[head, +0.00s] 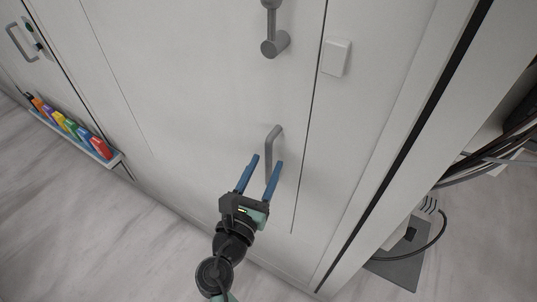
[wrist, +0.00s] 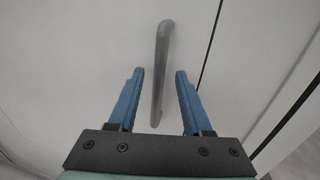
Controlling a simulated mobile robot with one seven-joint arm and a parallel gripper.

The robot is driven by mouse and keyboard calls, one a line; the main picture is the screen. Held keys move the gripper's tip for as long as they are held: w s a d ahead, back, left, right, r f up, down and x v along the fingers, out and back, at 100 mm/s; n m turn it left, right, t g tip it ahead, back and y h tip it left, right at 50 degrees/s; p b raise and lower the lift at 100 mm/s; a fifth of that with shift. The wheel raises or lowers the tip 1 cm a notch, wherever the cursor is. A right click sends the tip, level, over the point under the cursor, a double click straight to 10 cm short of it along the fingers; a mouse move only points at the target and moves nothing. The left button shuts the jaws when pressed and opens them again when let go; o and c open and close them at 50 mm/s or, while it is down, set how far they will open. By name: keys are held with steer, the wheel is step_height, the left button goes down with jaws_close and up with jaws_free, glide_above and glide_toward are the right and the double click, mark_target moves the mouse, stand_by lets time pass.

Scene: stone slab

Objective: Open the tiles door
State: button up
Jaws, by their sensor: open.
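A white door panel (head: 200,90) fills the middle of the head view, and a grey bar handle (head: 273,146) stands out from it near its right edge. My gripper (head: 266,162) is open in front of this handle, with its blue fingers pointing at the door. In the wrist view the handle (wrist: 161,75) runs upright between the two spread fingertips of my gripper (wrist: 160,72). I see a gap between each finger and the handle. I cannot tell how deep the handle sits between the fingers.
Another grey handle (head: 272,42) is higher on the panel, beside a white switch-like box (head: 336,57). A shelf (head: 117,159) with several coloured items is at the left. Cables (head: 500,150) and a grey plate (head: 398,268) are at the right. The floor at lower left (head: 90,235) is clear.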

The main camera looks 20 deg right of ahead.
mark_target(267, 161)
steer(key=shift+x, duration=1.55)
steer(key=shift+c, duration=0.2)
jaws_close()
